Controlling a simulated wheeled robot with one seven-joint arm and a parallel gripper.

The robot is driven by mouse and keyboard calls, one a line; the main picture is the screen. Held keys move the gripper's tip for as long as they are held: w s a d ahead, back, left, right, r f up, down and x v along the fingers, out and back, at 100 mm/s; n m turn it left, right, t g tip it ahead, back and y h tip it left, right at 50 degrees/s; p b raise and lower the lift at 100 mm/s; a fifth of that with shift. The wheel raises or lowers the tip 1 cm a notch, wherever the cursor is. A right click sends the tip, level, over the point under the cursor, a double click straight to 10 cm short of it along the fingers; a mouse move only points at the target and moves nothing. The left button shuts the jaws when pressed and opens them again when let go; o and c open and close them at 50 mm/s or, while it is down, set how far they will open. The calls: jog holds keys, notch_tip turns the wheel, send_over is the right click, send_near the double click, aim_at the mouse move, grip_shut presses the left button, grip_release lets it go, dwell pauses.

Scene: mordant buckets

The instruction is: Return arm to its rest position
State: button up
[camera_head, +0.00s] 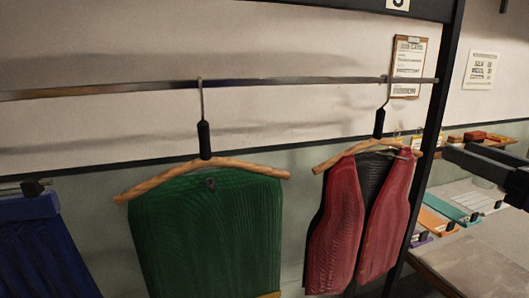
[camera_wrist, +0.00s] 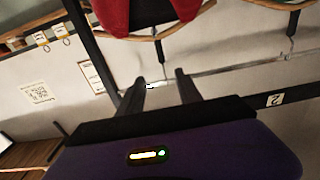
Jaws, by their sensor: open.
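My gripper (camera_head: 452,146) reaches in from the right edge of the head view, right of the dark upright post. Its fingers point left toward the red vest (camera_head: 341,225), which hangs on a wooden hanger. In the wrist view, which looks upside down, my gripper (camera_wrist: 160,86) has its two dark fingers apart with nothing held between them. The red vest (camera_wrist: 133,20) and its hanger hook show beyond the fingertips. The rest of my arm is mostly outside the head view.
A metal rail (camera_head: 290,82) holds the vest's hanger and a green garment (camera_head: 208,240) on another. A blue garment (camera_head: 42,245) hangs at left. The post (camera_head: 432,130) stands between vest and gripper. A counter (camera_head: 475,265) with colored items lies below right.

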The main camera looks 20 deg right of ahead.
jog(key=d+r+m+t+h, duration=0.2)
jog(key=d+r+t+h, duration=0.1)
jog(key=d+r, duration=0.15)
notch_tip(320, 180, down, 11)
jog(key=s+m+h, duration=0.2)
jog(key=m+h, duration=0.5)
jog(key=s+a+f+g, duration=0.2)
jog(key=s+a+f, duration=0.2)
jog(key=a+f, duration=0.7)
jog(key=s+a+f+n+g+y, duration=0.4)
jog(key=s+a+f+n+y, duration=0.4)
jog(key=s+a+f, duration=0.8)
jog(key=s+f+y, duration=0.1)
jog(key=s+f, duration=0.3)
jog(key=shift+a+n+g, duration=0.15)
jog(key=shift+n+g, duration=0.15)
